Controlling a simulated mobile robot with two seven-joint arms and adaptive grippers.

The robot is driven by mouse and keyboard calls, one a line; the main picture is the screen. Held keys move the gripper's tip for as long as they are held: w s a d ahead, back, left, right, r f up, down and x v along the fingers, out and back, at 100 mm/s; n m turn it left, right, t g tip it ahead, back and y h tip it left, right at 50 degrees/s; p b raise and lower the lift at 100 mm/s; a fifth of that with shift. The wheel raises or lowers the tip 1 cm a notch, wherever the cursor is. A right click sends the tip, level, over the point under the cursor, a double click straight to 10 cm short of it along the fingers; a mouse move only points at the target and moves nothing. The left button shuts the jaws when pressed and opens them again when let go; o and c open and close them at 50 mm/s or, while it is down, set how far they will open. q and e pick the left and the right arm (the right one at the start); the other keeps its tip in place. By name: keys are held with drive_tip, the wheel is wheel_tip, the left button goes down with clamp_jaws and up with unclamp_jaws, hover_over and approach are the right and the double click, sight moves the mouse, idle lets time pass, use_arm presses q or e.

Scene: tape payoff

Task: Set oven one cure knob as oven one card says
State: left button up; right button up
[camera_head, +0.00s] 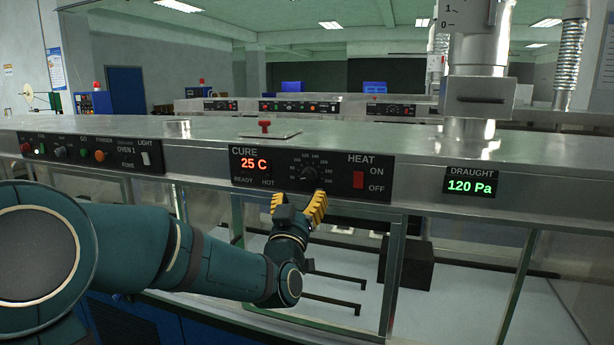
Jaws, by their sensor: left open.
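The cure knob (309,174) is a round black dial with a ring of numbers, on the black CURE panel (312,172) of the oven front. Which number it points at is too small to tell. The red display (254,164) beside it reads 25 C. My left gripper (298,199) has yellow fingers, open and empty. In the picture its fingertips are just below the knob; whether they touch the panel I cannot tell. No card readable as the oven one card shows. My right gripper is out of view.
A red HEAT switch (358,180) sits right of the knob. A DRAUGHT display (471,183) reads 120 Pa. A panel with buttons and a LIGHT switch (145,159) is at left. A small red handle (264,126) stands on the oven top. Glazed framing lies below.

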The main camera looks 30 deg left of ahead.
sight(307, 178)
use_arm(q)
drive_tip(key=x, duration=0.7)
drive_tip(key=shift+w+r+p, duration=0.1)
drive_tip(key=shift+p, duration=0.3)
drive_tip(key=shift+o, duration=0.2)
clamp_jaws()
